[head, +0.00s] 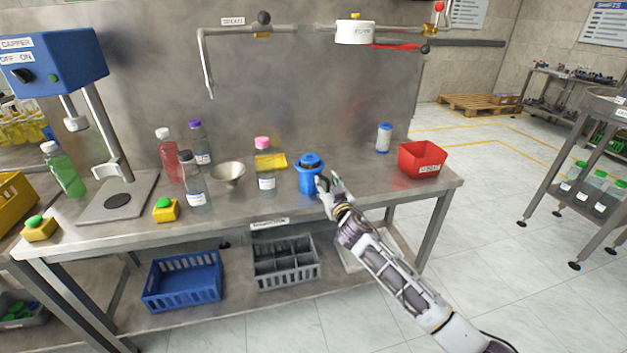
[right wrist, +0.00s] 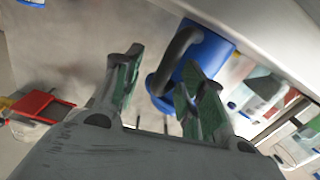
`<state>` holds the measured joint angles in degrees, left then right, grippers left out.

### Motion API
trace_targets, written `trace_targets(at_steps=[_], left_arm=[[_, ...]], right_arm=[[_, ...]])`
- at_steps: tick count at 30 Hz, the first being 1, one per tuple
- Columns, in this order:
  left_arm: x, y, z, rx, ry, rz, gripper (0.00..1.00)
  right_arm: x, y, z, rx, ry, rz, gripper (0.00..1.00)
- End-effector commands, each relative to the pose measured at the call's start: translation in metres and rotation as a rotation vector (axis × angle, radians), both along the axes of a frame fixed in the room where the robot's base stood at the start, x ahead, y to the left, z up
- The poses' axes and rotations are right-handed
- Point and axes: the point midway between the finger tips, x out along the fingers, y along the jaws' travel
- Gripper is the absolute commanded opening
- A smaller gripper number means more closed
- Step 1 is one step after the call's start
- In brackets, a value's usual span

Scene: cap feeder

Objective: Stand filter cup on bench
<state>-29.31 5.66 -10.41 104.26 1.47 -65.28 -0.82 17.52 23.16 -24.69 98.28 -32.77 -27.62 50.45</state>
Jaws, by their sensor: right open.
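The filter cup, which I take to be the blue cup (head: 311,181) with a dark top, appears upright at the front of the steel bench (head: 345,199), right of the pink-capped bottle. My right gripper (head: 329,184) is close to its right side. In the right wrist view the blue cup (right wrist: 209,52) and its dark curved handle (right wrist: 176,58) show beyond the open fingers of the right gripper (right wrist: 161,68). The handle appears between the fingers; I cannot tell whether they touch it. My left gripper is not in view.
A pink-capped bottle (head: 266,180) stands left of the cup, with a metal funnel (head: 228,172) and several more bottles beyond. A blue-and-white cartridge (head: 384,138) and a red bin (head: 422,159) stand to the right. Bare bench lies between cup and bin.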

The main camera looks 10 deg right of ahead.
Motion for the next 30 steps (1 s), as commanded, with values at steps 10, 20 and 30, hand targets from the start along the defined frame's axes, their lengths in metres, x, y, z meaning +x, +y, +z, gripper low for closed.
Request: trace_targets(at_steps=[10, 20, 30], left_arm=[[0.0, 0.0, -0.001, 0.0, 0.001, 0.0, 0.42], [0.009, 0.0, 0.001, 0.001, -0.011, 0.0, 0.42], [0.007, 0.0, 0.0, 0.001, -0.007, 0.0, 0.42]], right_arm=[[0.0, 0.0, 0.0, 0.0, 0.0, 0.0, 0.41], [0.0, 0.0, 0.0, 0.0, 0.0, 0.0, 0.04], [0.0, 0.0, 0.001, -0.001, -0.002, 0.0, 0.0]])
